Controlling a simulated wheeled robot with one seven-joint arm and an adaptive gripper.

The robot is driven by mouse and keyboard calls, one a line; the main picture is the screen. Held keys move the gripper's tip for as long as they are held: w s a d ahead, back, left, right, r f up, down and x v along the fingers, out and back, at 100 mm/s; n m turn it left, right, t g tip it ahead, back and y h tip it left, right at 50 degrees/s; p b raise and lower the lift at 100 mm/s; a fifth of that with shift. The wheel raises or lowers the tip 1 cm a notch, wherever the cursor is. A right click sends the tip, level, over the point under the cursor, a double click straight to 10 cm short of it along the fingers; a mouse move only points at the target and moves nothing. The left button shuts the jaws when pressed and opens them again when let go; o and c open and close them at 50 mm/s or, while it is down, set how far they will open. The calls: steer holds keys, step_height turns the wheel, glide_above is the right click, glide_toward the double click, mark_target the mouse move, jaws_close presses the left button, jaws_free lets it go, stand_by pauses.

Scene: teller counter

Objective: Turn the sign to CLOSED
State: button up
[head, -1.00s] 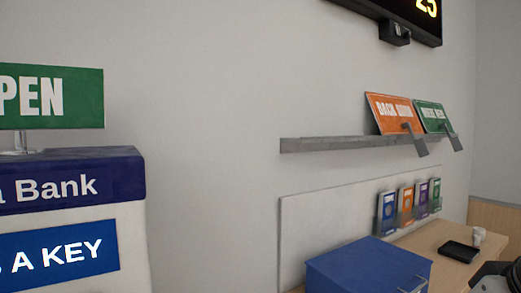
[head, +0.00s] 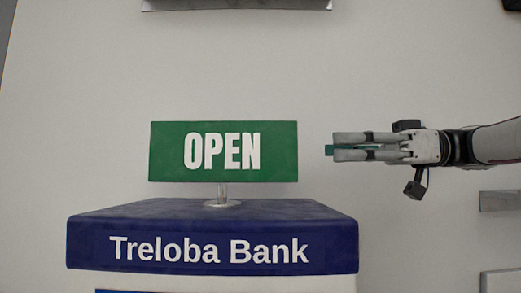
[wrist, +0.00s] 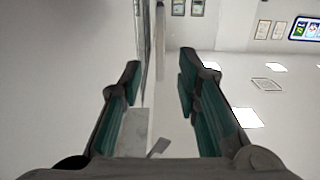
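The green sign (head: 223,151) reads OPEN in white letters and faces me. It stands upright on a short metal post (head: 222,192) on top of the dark blue Treloba Bank unit (head: 210,250). My gripper (head: 335,147) is to the right of the sign in the head view, at about the sign's height, with its fingers pointing left toward the sign's right edge. A gap shows between them. In the wrist view my gripper (wrist: 159,72) has its two teal-padded fingers apart with nothing between them. The sign cannot be made out in the wrist view.
A plain wall (head: 400,60) is behind the sign. A dark-edged fixture (head: 237,5) crosses the top of the head view. A grey ledge (head: 500,201) is at the right edge, below my arm. The space around the sign is clear.

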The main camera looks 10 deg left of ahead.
mark_target(263, 148)
steer(key=p+x, duration=0.3)
steer(key=x, duration=0.9)
steer(key=shift+s+a+r, duration=0.1)
steer(key=shift+s+r, duration=0.05)
steer(key=shift+s, duration=0.05)
steer(key=shift+a+p, duration=0.4)
steer(key=shift+a, duration=0.25)
steer(key=shift+c, duration=0.2)
jaws_close()
